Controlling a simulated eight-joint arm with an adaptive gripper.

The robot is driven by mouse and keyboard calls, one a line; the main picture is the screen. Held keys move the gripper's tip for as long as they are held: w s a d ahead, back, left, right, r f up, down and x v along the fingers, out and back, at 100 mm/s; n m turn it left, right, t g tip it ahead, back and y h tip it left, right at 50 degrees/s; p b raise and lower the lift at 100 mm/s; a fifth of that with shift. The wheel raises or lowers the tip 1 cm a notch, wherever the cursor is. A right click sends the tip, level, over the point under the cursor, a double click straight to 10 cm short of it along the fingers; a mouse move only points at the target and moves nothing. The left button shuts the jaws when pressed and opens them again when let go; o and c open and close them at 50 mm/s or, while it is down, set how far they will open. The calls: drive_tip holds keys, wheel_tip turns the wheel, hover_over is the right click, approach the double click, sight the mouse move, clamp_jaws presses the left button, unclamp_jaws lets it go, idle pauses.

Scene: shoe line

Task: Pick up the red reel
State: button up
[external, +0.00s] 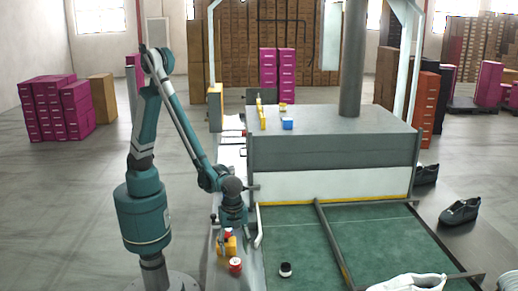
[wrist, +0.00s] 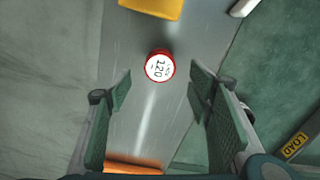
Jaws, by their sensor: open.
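The red reel (external: 235,265) stands upright on the narrow grey metal ledge beside the green belt. In the wrist view the red reel (wrist: 160,65) shows its white top marked "120", just ahead of the gap between my fingers. My gripper (external: 233,222) points down over the ledge, a little behind and above the reel. In the wrist view my gripper (wrist: 160,88) is open, with one finger on each side and nothing between them. The reel appears apart from both fingers.
A yellow object (wrist: 152,7) lies close beyond the reel; it also shows in the external view (external: 230,246). An orange thing (wrist: 133,168) lies on the near side. A white bar (wrist: 243,7) is at the upper right. A black-and-white reel (external: 285,270) stands on the green belt.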

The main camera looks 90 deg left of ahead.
sight(235, 261)
drive_tip(key=shift+f, duration=1.3)
drive_tip(key=shift+f, duration=0.1)
drive_tip(key=shift+f+b, duration=0.9)
drive_tip(key=shift+f, duration=1.6)
drive_tip(key=c, duration=1)
